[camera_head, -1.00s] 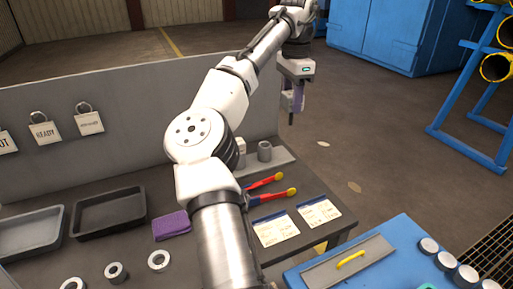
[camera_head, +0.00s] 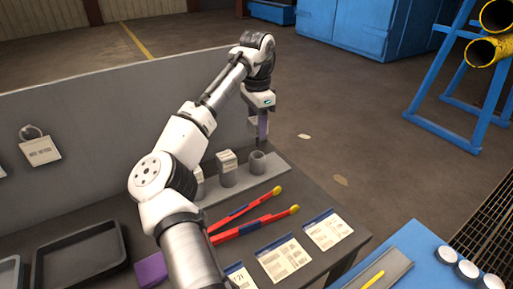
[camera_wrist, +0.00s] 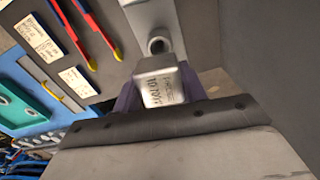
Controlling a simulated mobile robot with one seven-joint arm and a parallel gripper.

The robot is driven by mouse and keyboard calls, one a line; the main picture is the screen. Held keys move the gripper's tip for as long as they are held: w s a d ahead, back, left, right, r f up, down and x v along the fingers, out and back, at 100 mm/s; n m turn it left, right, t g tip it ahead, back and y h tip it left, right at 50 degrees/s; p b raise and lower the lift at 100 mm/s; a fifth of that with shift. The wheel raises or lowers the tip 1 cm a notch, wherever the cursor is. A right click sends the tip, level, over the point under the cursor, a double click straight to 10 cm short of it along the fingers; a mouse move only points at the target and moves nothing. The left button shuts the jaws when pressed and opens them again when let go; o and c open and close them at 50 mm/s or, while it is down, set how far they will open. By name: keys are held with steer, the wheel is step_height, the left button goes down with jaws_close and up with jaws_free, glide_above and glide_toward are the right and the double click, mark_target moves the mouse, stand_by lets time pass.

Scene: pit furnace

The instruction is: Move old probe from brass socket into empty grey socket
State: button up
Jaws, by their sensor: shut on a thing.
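My gripper (camera_head: 262,127) is shut on a probe with a pale, labelled block head (camera_wrist: 162,88); I take this as the old probe. Its purple fingers show on both sides of the head in the wrist view. In the head view my gripper is above and just behind the empty grey socket (camera_head: 257,163), at the right end of a grey rail (camera_head: 262,184). A round open socket (camera_wrist: 158,45) shows just beyond the probe head in the wrist view. The probe's lower end is hidden there. I cannot make out a brass socket.
Beside the empty socket stands another socket with a white labelled block (camera_head: 227,160). Red-and-blue tongs (camera_head: 250,218) and paper cards (camera_head: 284,258) lie in front of the rail. A black tray (camera_head: 80,255) is at left, and a grey panel (camera_head: 90,120) rises behind.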

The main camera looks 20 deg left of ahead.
steer(key=shift+f+p, duration=0.5)
steer(key=shift+f, duration=3.35)
steer(key=o, duration=1.1)
steer(key=shift+f, duration=0.15)
steer(key=shift+c, duration=0.2)
step_height(320, 180, up, 11)
steer(key=shift+b, duration=0.55)
steer(key=shift+r, duration=0.7)
